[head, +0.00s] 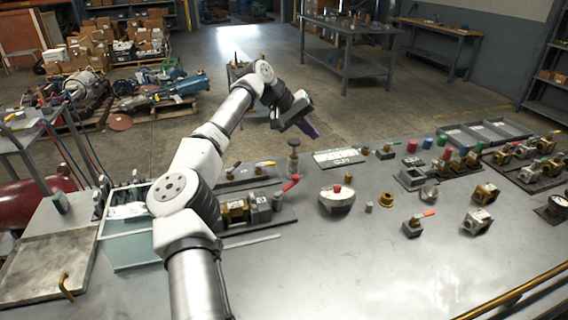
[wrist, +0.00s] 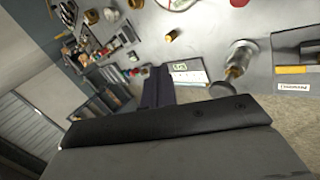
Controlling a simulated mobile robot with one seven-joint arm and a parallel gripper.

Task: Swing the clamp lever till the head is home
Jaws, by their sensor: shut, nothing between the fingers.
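A red lever (head: 290,184) sticks up at a slant from a grey and brass fixture (head: 258,207) on the near bench, partly behind my arm. Smaller orange-handled levers (head: 265,164) sit on dark plates just behind it. I cannot tell which of these is the clamp lever, or see a clamp head clearly. My gripper (head: 313,130) is shut and empty, raised near the bench's far edge and apart from the levers. Its dark fingers show in the wrist view (wrist: 158,88).
A dark-knobbed post (head: 293,158) stands behind the red lever. A round dial box (head: 337,198), a white-green card (head: 338,157) and several valves fill the bench to the right. A glass-sided box (head: 130,240) stands at left. The front right bench surface is clear.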

